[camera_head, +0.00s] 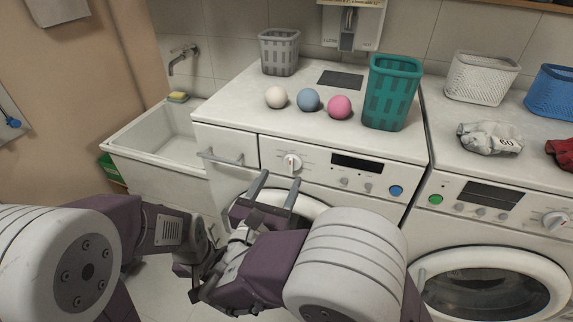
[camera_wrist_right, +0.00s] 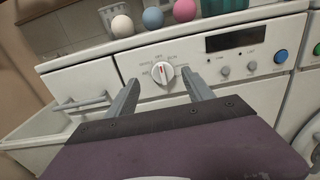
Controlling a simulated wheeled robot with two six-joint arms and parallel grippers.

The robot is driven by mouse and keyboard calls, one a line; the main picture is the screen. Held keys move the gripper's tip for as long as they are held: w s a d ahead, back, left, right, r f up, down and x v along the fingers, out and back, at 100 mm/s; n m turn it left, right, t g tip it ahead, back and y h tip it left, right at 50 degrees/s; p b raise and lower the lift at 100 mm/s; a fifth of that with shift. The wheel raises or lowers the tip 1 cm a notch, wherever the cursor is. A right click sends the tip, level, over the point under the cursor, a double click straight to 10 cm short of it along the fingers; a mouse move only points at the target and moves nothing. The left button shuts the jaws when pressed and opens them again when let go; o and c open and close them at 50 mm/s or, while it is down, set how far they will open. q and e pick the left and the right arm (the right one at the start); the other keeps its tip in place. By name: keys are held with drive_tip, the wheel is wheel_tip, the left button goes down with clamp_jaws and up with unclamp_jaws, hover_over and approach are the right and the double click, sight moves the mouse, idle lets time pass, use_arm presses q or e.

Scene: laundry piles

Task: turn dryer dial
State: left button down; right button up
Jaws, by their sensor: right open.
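A white round dial (camera_head: 292,163) with a red mark sits on the front panel of the left machine (camera_head: 225,139). It also shows in the right wrist view (camera_wrist_right: 162,72), between and beyond my fingertips. My right gripper (camera_head: 275,185) is open and empty, its two grey fingers pointing at the panel just below the dial. In the right wrist view the fingers (camera_wrist_right: 162,85) stand either side of the dial, with no clear contact. My left arm comes in from the left; its gripper end (camera_head: 197,262) is low, dark and partly hidden, so its jaws cannot be made out.
Three balls, a teal basket (camera_head: 391,92) and a grey basket (camera_head: 280,52) stand on the left machine. A second machine with its own dial (camera_head: 556,222) is at right. A drawer handle (camera_head: 219,157) juts out left of the dial. A sink (camera_head: 160,135) is further left.

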sight(298, 165)
drive_tip(key=x, duration=0.7)
drive_tip(key=shift+s+f, duration=0.1)
drive_tip(key=shift+c, duration=0.2)
clamp_jaws()
drive_tip(key=shift+s+d+f+m+b, duration=0.1)
drive_tip(key=shift+f+m+b, duration=0.05)
drive_tip(key=shift+m+b, duration=0.45)
drive_tip(key=m+b, duration=0.4)
drive_tip(key=b, duration=0.2)
drive_tip(key=d+f+m+b, duration=0.1)
drive_tip(key=m+b, duration=0.3)
drive_tip(key=b, duration=0.3)
drive_tip(key=m+b, duration=0.5)
drive_tip(key=b, duration=0.2)
drive_tip(key=shift+s+d+f, duration=0.2)
drive_tip(key=shift+s, duration=0.05)
drive_tip(key=shift+r+m+b, duration=0.1)
drive_tip(key=shift+m+b, duration=0.8)
drive_tip(key=shift+b, duration=0.25)
